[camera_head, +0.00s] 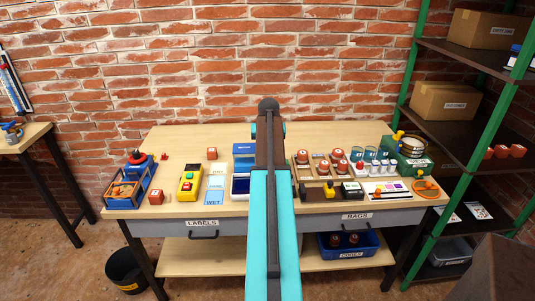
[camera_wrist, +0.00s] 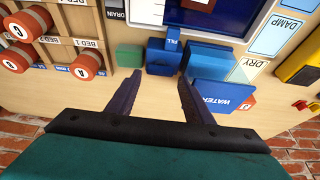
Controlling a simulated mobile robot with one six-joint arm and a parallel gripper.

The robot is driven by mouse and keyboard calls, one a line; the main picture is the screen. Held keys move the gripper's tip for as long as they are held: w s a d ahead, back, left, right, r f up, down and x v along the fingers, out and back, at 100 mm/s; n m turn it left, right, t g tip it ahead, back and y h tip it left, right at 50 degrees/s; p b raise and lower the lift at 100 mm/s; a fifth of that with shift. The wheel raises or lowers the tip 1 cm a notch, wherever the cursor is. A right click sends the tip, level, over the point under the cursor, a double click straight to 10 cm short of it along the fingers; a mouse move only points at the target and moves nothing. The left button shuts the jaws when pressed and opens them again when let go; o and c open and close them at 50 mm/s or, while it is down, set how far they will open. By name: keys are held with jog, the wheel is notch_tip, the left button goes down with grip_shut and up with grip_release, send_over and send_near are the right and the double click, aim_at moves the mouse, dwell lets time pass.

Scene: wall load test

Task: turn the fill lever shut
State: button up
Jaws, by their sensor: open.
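In the wrist view a small FILL label (camera_wrist: 172,43) sits by a blue block (camera_wrist: 162,60), which appears to be the fill lever. A second blue block (camera_wrist: 212,60) is to its right, and a green block (camera_wrist: 130,56) to its left. A blue WATER sign (camera_wrist: 223,95) is at the right. My gripper (camera_wrist: 160,82) is open and empty, its two dark fingers pointing at the blue block by the label. Whether they touch it I cannot tell. In the head view my arm hides the gripper and part of the blue water station (camera_head: 242,165).
In the wrist view, red knobs (camera_wrist: 85,66) marked with letters stand at the left. DRY (camera_wrist: 250,65) and DAMP (camera_wrist: 285,30) cards lie at the right.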

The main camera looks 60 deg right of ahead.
jog(key=b+v, duration=0.1)
jog(key=v, duration=0.9)
jog(key=shift+r, duration=0.4)
jog(key=shift+s+a, duration=0.1)
